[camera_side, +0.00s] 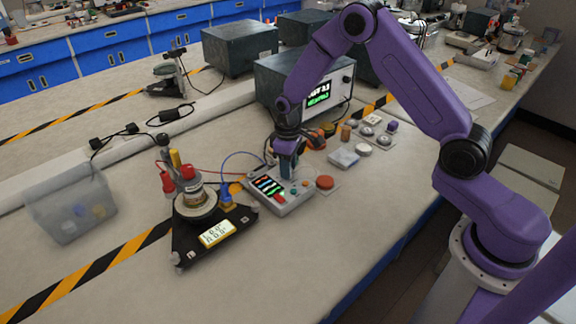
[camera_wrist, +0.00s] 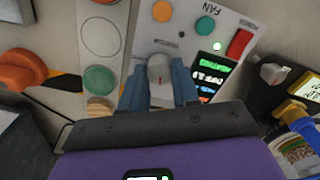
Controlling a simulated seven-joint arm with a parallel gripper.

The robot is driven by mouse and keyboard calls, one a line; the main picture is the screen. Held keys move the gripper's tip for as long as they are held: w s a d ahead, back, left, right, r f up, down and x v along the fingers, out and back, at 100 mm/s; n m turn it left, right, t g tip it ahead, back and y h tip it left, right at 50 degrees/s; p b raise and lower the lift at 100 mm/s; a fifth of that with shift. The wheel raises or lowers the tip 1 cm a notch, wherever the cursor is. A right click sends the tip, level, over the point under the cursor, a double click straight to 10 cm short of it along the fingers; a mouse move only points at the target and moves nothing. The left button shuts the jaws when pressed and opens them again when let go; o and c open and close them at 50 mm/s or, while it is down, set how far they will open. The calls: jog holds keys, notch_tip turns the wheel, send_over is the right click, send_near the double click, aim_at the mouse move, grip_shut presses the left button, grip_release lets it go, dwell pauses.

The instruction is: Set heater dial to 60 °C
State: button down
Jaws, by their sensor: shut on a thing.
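A light grey control panel (camera_side: 287,207) lies on the bench, with a dark lit display (camera_side: 267,187) and coloured buttons. In the wrist view the panel (camera_wrist: 215,18) carries the word FAN, a red switch and a display (camera_wrist: 212,75) too tilted to read. My gripper (camera_side: 288,172) points down at the panel. In the wrist view its blue fingers (camera_wrist: 158,88) stand either side of a grey dial (camera_wrist: 158,68) and are shut on it. The dial's own label and scale are hidden or unreadable, so its setting cannot be told.
A black triangular stand (camera_side: 185,250) with a yellow-framed readout and a jar is left of the panel. A red button (camera_side: 325,182) sits at its right, a dark box with a green screen (camera_side: 318,98) behind. Cables run behind the stand. The front bench is clear.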

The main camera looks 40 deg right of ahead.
jog(key=m, duration=0.6)
jog(key=shift+m, duration=0.3)
jog(key=m, duration=0.5)
jog(key=shift+m, duration=0.3)
jog(key=c, duration=0.8)
grip_release()
notch_tip(320, 180, up, 18)
jog(key=shift+f, duration=0.25)
jog(key=shift+s+a, duration=0.1)
